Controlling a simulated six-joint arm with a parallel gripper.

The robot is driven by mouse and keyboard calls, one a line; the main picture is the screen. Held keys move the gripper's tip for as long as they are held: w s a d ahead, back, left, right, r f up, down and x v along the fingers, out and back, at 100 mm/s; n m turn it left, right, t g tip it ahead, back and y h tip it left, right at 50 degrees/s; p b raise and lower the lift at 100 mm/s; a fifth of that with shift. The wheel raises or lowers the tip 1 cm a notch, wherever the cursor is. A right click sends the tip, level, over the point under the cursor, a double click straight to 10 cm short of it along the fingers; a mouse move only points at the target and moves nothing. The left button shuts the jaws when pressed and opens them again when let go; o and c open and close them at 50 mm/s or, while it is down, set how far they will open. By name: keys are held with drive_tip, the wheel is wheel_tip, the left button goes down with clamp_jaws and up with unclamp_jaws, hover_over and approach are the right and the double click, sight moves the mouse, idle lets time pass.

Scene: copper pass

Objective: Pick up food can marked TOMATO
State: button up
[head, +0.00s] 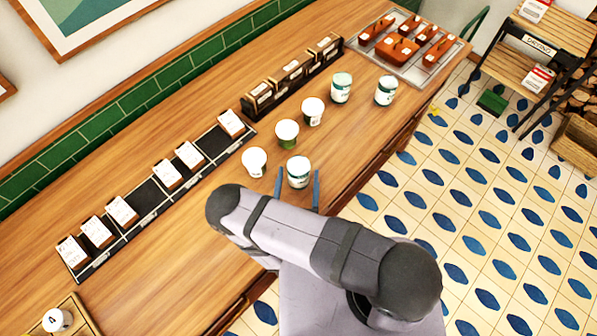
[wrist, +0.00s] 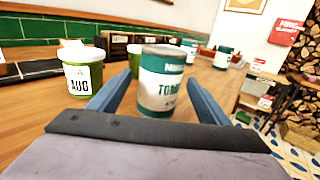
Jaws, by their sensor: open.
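The food can marked TOMATO (wrist: 161,84) is white and teal and stands upright on the wooden counter. In the wrist view its label reads "TO…", partly cut off, and it stands between the two blue fingers of my gripper (wrist: 160,98). The fingers are open, one on each side of the can, with gaps showing. In the head view the can (head: 298,172) is between the fingers of my gripper (head: 298,187), just beyond my arm. Whether the fingers touch it cannot be seen there.
A white and green tub (wrist: 83,78) stands left of the can. Several more tubs and cans, including a can (head: 341,87), stand farther along the counter. A black rack with cards (head: 150,190) runs along the wall side. A metal tray (head: 408,50) holds copper-coloured items.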

sight(298, 166)
drive_tip(key=shift+w+d, duration=0.1)
drive_tip(key=shift+w, duration=0.7)
drive_tip(key=c, duration=1.5)
drive_tip(key=shift+r, duration=0.1)
wheel_tip(298, 166, up, 9)
drive_tip(key=p, duration=0.3)
drive_tip(key=shift+r, duration=0.45)
